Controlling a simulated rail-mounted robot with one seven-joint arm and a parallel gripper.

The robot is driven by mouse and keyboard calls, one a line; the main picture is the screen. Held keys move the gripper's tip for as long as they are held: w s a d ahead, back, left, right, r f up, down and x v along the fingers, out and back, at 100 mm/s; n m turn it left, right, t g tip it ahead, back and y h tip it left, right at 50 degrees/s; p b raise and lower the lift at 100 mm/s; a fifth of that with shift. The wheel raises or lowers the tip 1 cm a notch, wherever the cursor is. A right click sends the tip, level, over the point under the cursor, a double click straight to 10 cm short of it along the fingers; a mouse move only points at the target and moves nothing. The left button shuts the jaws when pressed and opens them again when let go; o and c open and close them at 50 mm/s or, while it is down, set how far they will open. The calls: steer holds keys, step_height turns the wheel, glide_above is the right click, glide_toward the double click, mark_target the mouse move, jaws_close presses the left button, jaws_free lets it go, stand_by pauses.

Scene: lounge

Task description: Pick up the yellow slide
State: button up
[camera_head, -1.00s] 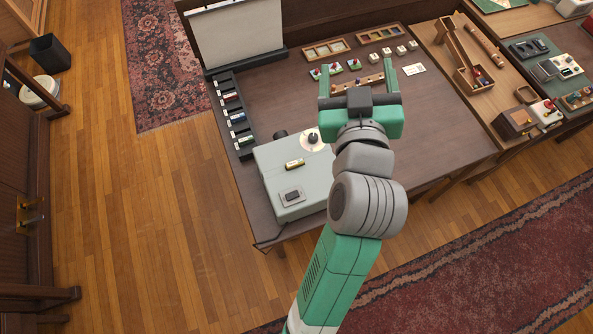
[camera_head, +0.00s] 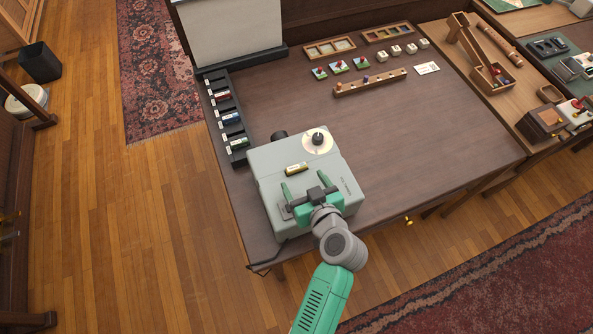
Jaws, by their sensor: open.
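The yellow slide (camera_head: 297,169) lies on top of the grey projector (camera_head: 262,165), near the middle of its upper face. It is a small bar, yellow with dark parts. My gripper (camera_head: 298,179) is over the projector, just on the near side of the slide. Its two green fingers are spread apart and point toward the slide, with nothing held between them. I cannot tell how high the fingers are above the projector. The gripper partly hides the projector's near end and the dark switch plate there.
A round dial (camera_head: 318,139) with a dark knob rises beyond the yellow slide. A white screen (camera_head: 230,32) stands behind. The table's middle (camera_head: 410,120) is clear.

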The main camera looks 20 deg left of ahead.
mark_target(297, 168)
steer(key=x, duration=0.4)
steer(key=shift+w+a+b, duration=0.15)
steer(key=shift+w+b, duration=0.2)
steer(key=shift+w, duration=0.05)
steer(key=c, duration=1)
step_height(297, 168, up, 10)
steer(key=shift+r+p, duration=0.1)
steer(key=shift+p, duration=1.15)
steer(key=shift+c, duration=0.2)
